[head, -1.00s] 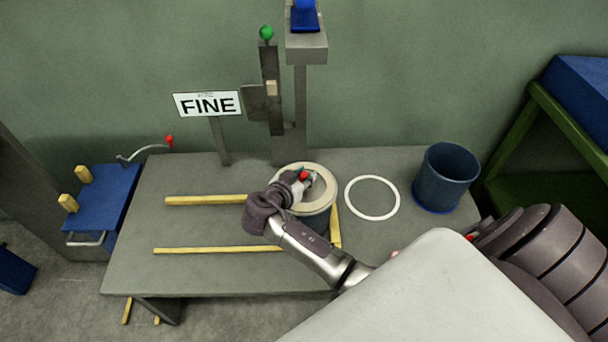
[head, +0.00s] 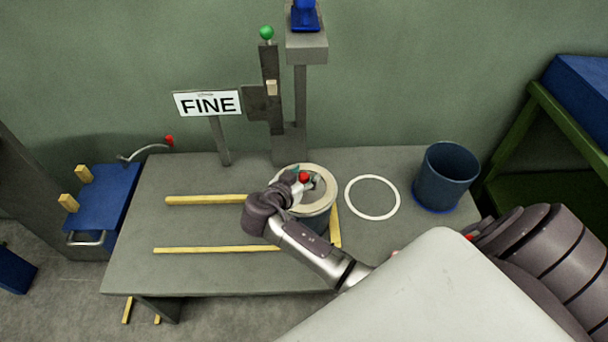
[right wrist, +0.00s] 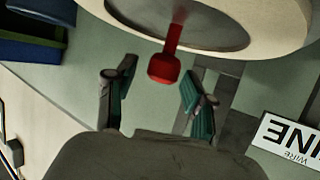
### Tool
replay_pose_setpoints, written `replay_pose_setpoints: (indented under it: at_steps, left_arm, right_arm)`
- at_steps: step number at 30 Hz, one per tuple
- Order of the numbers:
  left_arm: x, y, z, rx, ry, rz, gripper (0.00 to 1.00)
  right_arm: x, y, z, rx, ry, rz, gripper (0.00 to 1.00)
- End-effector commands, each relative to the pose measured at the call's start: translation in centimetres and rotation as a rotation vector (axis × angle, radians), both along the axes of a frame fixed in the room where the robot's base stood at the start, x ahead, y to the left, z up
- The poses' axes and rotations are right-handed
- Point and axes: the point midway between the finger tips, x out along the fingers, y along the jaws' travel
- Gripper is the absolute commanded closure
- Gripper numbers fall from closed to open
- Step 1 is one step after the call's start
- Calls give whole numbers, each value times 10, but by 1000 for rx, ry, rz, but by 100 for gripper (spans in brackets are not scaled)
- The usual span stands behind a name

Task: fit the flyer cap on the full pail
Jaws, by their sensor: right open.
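The flyer cap (head: 325,200), a cream ring with a grey centre and an upright red knob (head: 304,177), sits on top of a dark blue pail (head: 322,224). I cannot tell whether it is fully seated. In the right wrist view the red knob (right wrist: 164,68) stands between the spread teal-padded fingers (right wrist: 158,74), with gaps on both sides; part of the cap (right wrist: 270,25) shows above. My left gripper is not in view. The pail's contents are hidden.
Yellow strips (head: 205,200) lie on the grey table (head: 215,275) left of the capped pail. A white ring (head: 372,197) is marked to its right, and another blue pail (head: 445,178) stands further right. A FINE sign (head: 208,104) and a post (head: 270,85) stand behind.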

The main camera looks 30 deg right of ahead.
Motion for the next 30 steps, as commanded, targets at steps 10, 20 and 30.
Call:
replay_pose_setpoints:
  at_steps: [10,20,30]
  left_arm:
    - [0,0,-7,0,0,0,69]
    - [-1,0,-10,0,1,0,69]
    - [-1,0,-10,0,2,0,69]
  right_arm:
    - [-30,60,24,7,-1,3,46]
    - [-49,95,42,4,1,1,46]
    - [-50,97,44,2,0,1,46]
